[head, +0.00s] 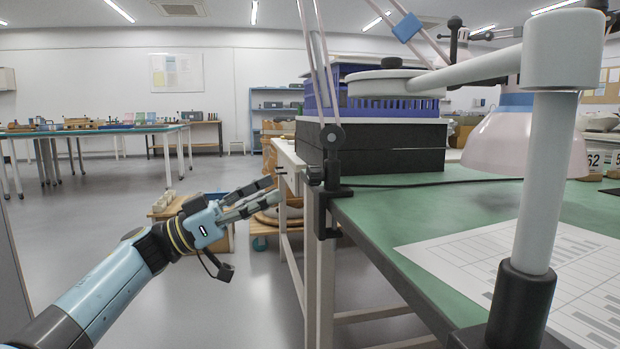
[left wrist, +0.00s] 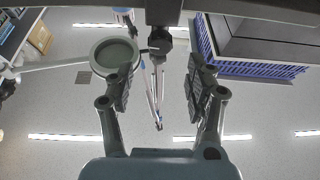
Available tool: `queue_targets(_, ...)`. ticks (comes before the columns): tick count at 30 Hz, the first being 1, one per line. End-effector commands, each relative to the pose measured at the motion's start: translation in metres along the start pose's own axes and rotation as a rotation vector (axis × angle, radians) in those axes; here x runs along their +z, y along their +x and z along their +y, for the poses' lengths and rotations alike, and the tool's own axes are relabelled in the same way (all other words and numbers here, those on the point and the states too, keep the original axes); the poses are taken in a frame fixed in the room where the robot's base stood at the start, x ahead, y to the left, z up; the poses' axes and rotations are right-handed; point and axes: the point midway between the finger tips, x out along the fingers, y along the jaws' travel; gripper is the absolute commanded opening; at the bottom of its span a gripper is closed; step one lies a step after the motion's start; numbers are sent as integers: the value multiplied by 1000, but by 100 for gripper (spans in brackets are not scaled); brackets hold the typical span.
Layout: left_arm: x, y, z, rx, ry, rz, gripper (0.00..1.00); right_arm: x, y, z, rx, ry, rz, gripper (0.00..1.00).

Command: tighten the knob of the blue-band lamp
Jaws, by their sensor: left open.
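The blue-band lamp (head: 407,27) has thin paired rods with a blue band, rising from a black clamp (head: 330,195) on the green table's near left edge. A dark round knob (head: 332,135) shows at the joint above the clamp. My left gripper (head: 273,192) is open and empty, left of the clamp and apart from it, its fingers pointing toward the table edge. In the left wrist view the open fingers (left wrist: 160,78) frame the lamp's rods (left wrist: 156,92) beyond them. My right gripper is in neither view.
Black boxes (head: 385,148) and a purple crate (head: 405,105) sit behind the clamp. A printed sheet (head: 520,275) lies on the green table (head: 400,210).

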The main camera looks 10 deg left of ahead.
Motion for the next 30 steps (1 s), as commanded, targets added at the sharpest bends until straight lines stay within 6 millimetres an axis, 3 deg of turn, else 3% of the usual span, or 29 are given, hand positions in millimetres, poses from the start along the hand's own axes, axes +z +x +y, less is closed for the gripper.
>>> queue_targets(8, 3, 55, 0, 1, -1, 2, 55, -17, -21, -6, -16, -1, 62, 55)
queue_targets(12, 3, 74, 0, 0, 0, 0, 55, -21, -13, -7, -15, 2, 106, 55)
queue_targets(24, 0, 84, 0, -1, 0, -2, 55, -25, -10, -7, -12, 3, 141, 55)
queue_targets(30, 0, 84, 0, -1, 0, -2, 30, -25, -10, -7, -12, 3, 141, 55)
